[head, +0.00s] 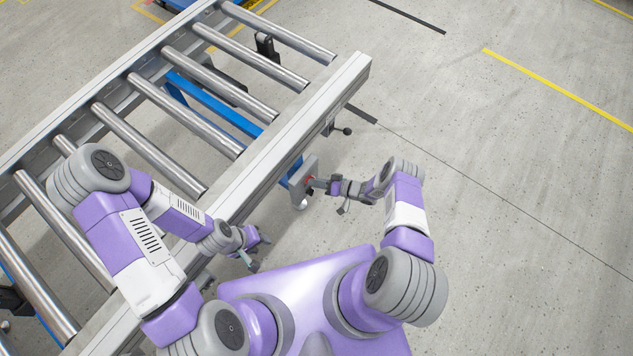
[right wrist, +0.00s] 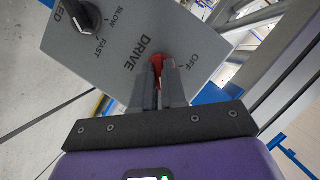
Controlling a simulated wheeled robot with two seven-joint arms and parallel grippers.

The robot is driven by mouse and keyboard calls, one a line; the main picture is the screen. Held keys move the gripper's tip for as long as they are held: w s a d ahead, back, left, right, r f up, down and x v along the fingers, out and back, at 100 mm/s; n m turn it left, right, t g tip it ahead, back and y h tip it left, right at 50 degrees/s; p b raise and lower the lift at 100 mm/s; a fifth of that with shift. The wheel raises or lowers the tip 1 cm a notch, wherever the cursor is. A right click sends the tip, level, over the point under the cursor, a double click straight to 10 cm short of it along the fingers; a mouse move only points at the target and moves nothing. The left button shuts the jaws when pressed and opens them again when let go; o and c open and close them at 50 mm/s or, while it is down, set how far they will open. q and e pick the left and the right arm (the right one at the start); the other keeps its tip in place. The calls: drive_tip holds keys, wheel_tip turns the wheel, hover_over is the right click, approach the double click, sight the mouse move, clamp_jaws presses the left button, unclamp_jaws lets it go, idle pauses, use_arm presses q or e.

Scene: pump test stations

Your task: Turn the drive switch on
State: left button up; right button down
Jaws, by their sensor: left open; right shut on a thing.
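The drive switch (right wrist: 157,62) is a small red handle on a grey panel (right wrist: 125,62) marked DRIVE and OFF, in the right wrist view. My right gripper (right wrist: 159,82) is shut on the red handle, one finger on each side. The fingers hide part of the handle, so I cannot tell which mark it points to. In the head view the grey control box (head: 300,176) sits at the conveyor's side, with my right gripper (head: 318,185) at its face. My left gripper (head: 254,253) is open and empty beside the conveyor rail.
A black knob (right wrist: 80,14) with SLOW and FAST marks is on the same panel. The roller conveyor (head: 298,128) fills the left of the head view. A small black-knobbed lever (head: 342,130) sticks out from its side. The floor on the right is clear.

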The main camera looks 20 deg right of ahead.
drive_tip(key=c, duration=1.2)
unclamp_jaws()
drive_tip(key=shift+s+d, duration=0.1)
drive_tip(key=p+v, duration=0.1)
drive_tip(key=v, duration=0.6)
drive_tip(key=shift+s+d+r, duration=0.1)
